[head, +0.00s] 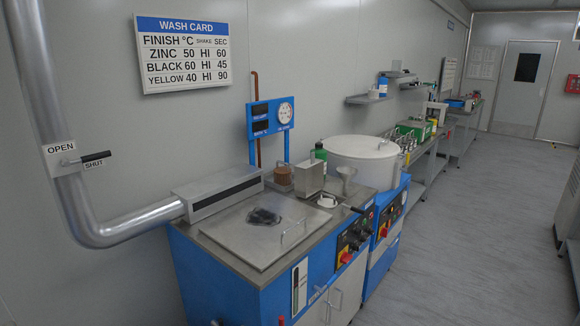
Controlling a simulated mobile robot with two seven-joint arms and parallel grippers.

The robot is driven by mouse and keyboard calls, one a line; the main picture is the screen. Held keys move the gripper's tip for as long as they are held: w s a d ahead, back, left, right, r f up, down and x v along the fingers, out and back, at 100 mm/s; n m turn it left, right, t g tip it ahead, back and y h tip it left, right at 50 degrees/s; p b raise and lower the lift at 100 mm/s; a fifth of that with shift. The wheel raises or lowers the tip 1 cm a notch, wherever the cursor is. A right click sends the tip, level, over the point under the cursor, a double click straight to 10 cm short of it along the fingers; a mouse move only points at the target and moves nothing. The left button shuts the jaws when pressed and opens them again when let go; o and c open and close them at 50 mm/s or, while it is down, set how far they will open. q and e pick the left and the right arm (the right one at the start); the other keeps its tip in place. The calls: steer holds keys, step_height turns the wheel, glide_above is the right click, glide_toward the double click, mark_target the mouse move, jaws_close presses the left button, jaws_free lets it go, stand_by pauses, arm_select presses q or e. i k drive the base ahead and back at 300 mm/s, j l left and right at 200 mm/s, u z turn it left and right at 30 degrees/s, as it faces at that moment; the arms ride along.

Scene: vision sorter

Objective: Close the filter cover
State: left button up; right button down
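No part is labelled as the filter cover in the head view, and I cannot tell for sure which one it is. On the blue washing machine's steel top lies a flat square lid (240,236) with a dark round patch and a bar handle; it looks shut. Behind it stand a brown cylinder (282,174), an upright narrow metal box (310,178) and a small round white part (327,201). Neither of my grippers is in view.
A large white round tub (360,160) stands behind on a blue base. A steel duct (72,210) with an OPEN/SHUT lever (96,157) runs along the left wall. A wash card (182,55) hangs above. The grey floor (460,250) to the right is clear.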

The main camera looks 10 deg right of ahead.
mark_target(309, 175)
steer(key=l+u, duration=0.1)
steer(key=u, duration=2.55)
steer(key=k+l, duration=0.25)
steer(key=l, duration=0.25)
steer(key=k+l, duration=0.25)
steer(key=l, duration=0.25)
steer(key=k+l, duration=0.25)
steer(key=l, duration=0.25)
steer(key=k+l, duration=0.25)
steer(key=l, duration=0.25)
steer(key=k+l, duration=0.25)
steer(key=l, duration=0.25)
steer(key=k+l+u, duration=0.1)
steer(key=k+l, duration=0.15)
steer(key=l, duration=0.25)
steer(key=k+l, duration=0.25)
steer(key=l, duration=0.25)
steer(key=k+l, duration=0.25)
steer(key=l, duration=0.2)
